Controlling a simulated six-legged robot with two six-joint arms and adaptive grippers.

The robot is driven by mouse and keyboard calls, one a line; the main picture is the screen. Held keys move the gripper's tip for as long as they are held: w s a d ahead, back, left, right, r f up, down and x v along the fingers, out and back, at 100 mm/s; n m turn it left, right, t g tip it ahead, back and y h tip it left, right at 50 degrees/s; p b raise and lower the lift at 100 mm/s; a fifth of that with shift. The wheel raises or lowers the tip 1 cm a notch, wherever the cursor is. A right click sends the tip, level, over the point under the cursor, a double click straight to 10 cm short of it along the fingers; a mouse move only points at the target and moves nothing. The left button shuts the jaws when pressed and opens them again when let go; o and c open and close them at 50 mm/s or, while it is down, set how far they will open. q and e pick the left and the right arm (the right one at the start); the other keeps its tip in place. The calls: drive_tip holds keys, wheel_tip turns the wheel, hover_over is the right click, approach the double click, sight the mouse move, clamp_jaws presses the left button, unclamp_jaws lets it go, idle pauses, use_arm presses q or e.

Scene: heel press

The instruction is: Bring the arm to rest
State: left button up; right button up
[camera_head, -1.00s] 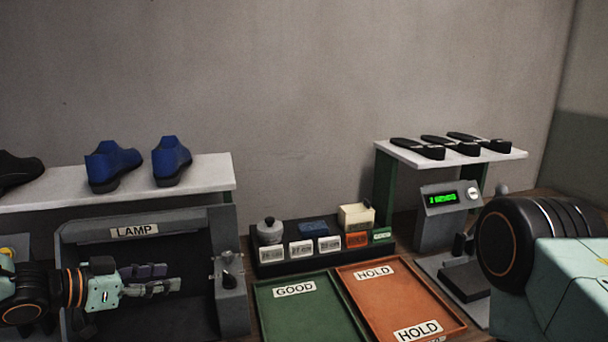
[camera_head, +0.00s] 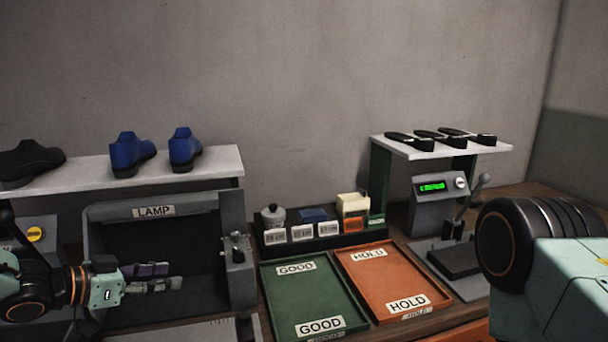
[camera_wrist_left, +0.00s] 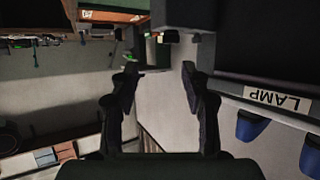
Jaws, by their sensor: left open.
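My left gripper (camera_head: 152,278) is in front of the dark lamp box (camera_head: 165,240), its fingers pointing right. The fingers are apart with nothing between them. In the left wrist view the two dark fingers (camera_wrist_left: 160,100) are also spread and empty, and the lamp box's sign (camera_wrist_left: 278,98) shows on the right. A large black and pale green part of my own right arm fills the right side of the head view; the right gripper itself is not in view.
A green GOOD tray (camera_head: 300,300) and an orange HOLD tray (camera_head: 385,280) lie empty in the middle. Behind them stands a dark holder (camera_head: 270,254) with small items. A press with a green display (camera_head: 436,205) is at right. Blue shoes (camera_head: 130,153) stand on the left shelf (camera_head: 210,168).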

use_arm(q)
drive_tip(key=s+d+f+n+g+y, duration=0.25)
drive_tip(key=s+d+f, duration=0.25)
drive_tip(key=s+f, duration=0.3)
drive_tip(key=s+d+f+n+g+y, duration=0.1)
drive_tip(key=s+d+f+n, duration=0.3)
drive_tip(key=s+f, duration=0.45)
drive_tip(key=s+a+f+n+g+y, duration=0.1)
drive_tip(key=s+f+g+y, duration=0.3)
drive_tip(key=s, duration=0.7)
drive_tip(key=s+a+f+n+g+y, duration=0.15)
drive_tip(key=s+f, duration=0.35)
drive_tip(key=s, duration=0.6)
wheel_tip(320, 180, down, 14)
drive_tip(key=g+b, duration=0.1)
drive_tip(key=b, duration=1.3)
drive_tip(key=shift+s+a+f, duration=0.15)
drive_tip(key=shift+s+a, duration=0.25)
drive_tip(key=shift+s, duration=0.05)
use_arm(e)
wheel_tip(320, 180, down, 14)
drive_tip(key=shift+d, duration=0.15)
use_arm(q)
drive_tip(key=shift+s, duration=0.1)
